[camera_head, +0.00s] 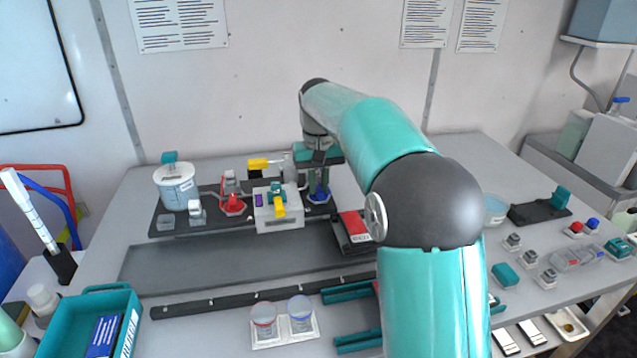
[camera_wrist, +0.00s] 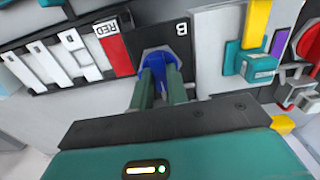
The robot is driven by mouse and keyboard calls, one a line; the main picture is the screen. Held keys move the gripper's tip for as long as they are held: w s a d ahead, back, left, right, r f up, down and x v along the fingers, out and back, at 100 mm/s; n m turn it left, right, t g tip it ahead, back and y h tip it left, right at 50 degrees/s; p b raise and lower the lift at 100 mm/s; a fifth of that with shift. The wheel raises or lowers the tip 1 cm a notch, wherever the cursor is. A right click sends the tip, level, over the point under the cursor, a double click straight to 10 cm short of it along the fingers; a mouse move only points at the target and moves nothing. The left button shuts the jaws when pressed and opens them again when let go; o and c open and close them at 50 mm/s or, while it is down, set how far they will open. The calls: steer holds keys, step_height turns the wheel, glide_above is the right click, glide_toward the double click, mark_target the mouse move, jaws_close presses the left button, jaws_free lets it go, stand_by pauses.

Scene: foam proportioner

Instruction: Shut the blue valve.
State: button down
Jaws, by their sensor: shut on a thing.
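The blue valve (camera_head: 319,193) stands at the right end of the dark base plate, right of the white proportioner block. In the wrist view the blue valve (camera_wrist: 156,68) sits in front of a black panel marked "B". My gripper (camera_head: 319,172) reaches down over it from above. In the wrist view the two green fingers of my gripper (camera_wrist: 162,86) are closed on the blue handle, one on each side. The fingers hide part of the handle, so its exact angle is hard to tell.
The white block (camera_head: 277,212) with yellow and purple parts stands just left of the valve. A red valve (camera_head: 233,204) is further left. A box with a red label (camera_head: 354,225) lies at the right. Two cups (camera_head: 282,318) stand at the front.

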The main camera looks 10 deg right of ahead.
mark_target(318, 188)
steer(key=c, duration=1.4)
jaws_free()
steer(key=shift+r, duration=6.95)
steer(key=shift+s, duration=0.1)
